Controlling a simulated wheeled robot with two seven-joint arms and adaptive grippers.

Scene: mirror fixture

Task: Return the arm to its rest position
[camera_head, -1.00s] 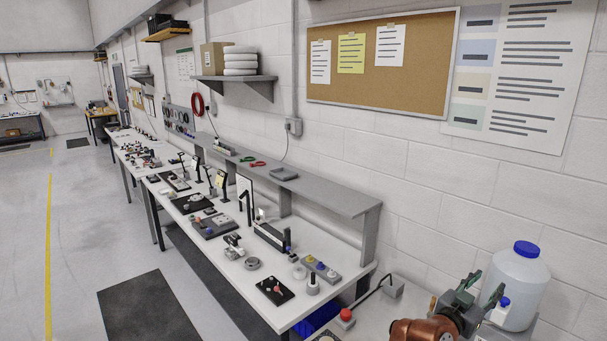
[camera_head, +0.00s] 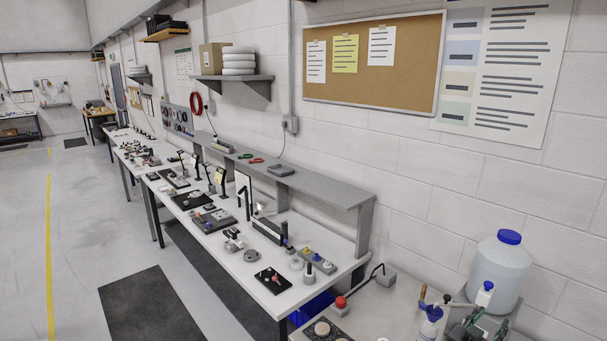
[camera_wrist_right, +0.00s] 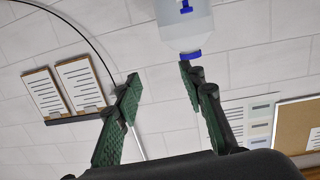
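My right gripper (camera_head: 478,325) is at the bottom right of the head view, partly cut off by the lower edge. It is low over the near worktop, in front of the big jug. In the right wrist view, its two green fingers (camera_wrist_right: 158,78) stand apart with nothing between them. My left gripper is in neither view.
A long bench (camera_head: 300,290) holds several fixtures.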

